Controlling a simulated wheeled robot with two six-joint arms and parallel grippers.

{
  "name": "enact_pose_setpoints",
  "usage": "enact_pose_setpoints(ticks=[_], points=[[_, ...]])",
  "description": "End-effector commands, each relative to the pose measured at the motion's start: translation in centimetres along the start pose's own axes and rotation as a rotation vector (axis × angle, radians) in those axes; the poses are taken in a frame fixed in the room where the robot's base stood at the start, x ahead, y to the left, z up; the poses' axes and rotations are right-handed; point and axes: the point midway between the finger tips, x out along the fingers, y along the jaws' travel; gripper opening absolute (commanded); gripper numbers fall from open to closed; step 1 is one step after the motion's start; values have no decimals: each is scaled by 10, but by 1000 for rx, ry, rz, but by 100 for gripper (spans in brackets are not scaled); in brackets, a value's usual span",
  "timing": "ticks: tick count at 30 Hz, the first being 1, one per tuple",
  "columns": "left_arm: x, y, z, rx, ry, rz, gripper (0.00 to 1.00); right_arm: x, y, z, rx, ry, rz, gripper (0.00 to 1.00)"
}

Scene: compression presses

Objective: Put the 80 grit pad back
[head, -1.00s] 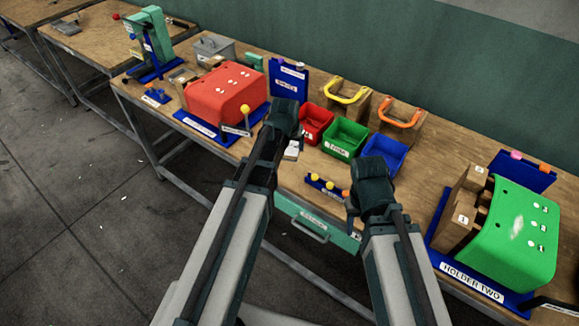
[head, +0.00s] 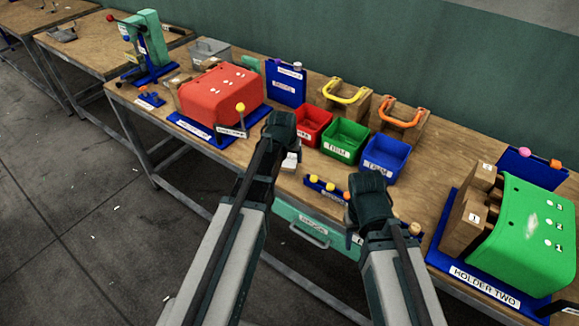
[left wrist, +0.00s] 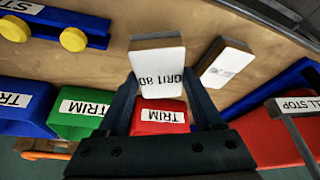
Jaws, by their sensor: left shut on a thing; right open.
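The 80 grit pad (left wrist: 157,70), a small block with a white face marked "GRIT 80", is held between the fingers of my left gripper (left wrist: 160,95) in the left wrist view. A second similar pad (left wrist: 228,62) lies on the bench beside it, its label too blurred to read. In the head view my left gripper (head: 280,128) is over the bench in front of the red bin (head: 312,126). A pale block (head: 290,161) shows beside it; I cannot tell which pad it is. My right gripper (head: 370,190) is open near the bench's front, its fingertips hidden.
Green (head: 345,138) and blue (head: 384,158) bins stand behind the grippers. A knob rack (head: 328,188) lies between the grippers. The red press (head: 218,95) is left; green HOLDER TWO (head: 525,230) is right. A drawer (head: 310,232) is below.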

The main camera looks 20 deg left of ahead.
Motion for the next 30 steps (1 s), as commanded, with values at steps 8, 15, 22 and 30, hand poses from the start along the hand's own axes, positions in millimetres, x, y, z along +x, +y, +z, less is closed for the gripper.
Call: enact_pose_setpoints(ticks=[8,15,22,30], points=[[33,0,14,0,0,0,23,35,-3,-2,0,0,0,50],[31,0,13,0,0,0,23,33,-3,-2,0,0,0,50],[34,0,14,0,0,0,73,37,-4,-2,0,0,0,50],[34,0,14,0,0,0,98,36,-4,-2,0,0,0,50]])
